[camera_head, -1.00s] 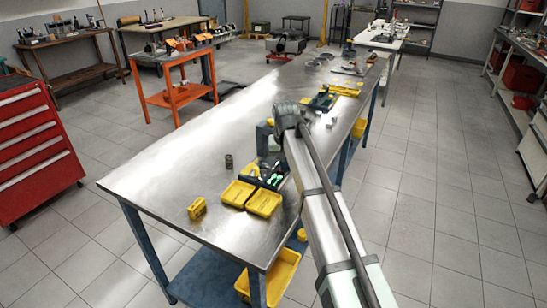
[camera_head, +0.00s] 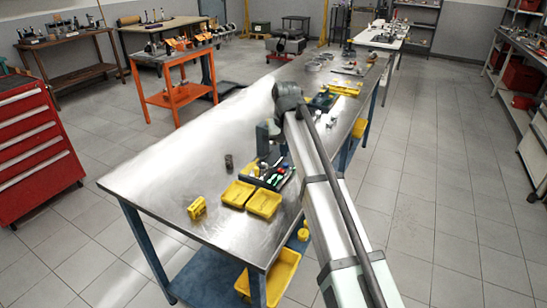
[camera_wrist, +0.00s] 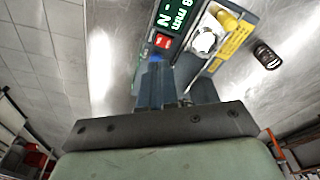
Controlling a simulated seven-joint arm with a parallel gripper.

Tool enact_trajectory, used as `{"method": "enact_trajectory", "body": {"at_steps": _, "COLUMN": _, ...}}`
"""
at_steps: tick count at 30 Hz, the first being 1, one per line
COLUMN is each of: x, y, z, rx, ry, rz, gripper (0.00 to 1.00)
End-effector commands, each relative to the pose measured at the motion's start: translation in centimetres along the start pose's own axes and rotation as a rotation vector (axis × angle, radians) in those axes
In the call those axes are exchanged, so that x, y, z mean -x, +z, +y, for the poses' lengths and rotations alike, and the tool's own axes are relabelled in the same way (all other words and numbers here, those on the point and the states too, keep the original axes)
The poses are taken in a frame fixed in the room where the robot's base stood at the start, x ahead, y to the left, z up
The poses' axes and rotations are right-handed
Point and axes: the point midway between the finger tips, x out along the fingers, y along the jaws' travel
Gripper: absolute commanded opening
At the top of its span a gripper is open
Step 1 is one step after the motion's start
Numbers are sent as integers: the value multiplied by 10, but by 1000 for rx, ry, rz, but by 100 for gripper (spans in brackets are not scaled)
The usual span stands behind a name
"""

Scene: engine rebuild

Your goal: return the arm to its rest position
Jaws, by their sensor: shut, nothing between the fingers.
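My arm reaches over the steel workbench (camera_head: 165,165) in the head view. The wrist view shows a device with a green display reading mm and N (camera_wrist: 172,22) and a red button, close to the fingers. Whether they touch it I cannot tell.
Two yellow bins (camera_head: 238,193) and a yellow block (camera_head: 197,208) lie near the bench's front. A small dark cylinder (camera_head: 229,162) stands left of the tray; it also shows in the wrist view (camera_wrist: 267,55). The bench's left side is clear.

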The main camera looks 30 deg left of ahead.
Motion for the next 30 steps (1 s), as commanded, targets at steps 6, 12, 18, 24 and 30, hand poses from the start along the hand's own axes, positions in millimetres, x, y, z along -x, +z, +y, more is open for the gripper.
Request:
{"method": "enact_trajectory", "body": {"at_steps": 6, "x": 12, "y": -2, "z": 0, "rx": 0, "ry": 0, "rz": 1, "gripper": 0}}
{"method": "enact_trajectory", "body": {"at_steps": 12, "x": 13, "y": -2, "z": 0, "rx": 0, "ry": 0, "rz": 0, "gripper": 0}}
{"method": "enact_trajectory", "body": {"at_steps": 18, "x": 12, "y": -2, "z": 0, "rx": 0, "ry": 0, "rz": 0, "gripper": 0}}
{"method": "enact_trajectory", "body": {"at_steps": 24, "x": 4, "y": 3, "z": 13, "rx": -19, "ry": 15, "rz": 23, "gripper": 0}}
{"method": "enact_trajectory", "body": {"at_steps": 30, "x": -38, "y": 27, "z": 84, "rx": -114, "ry": 108, "rz": 160, "gripper": 0}}
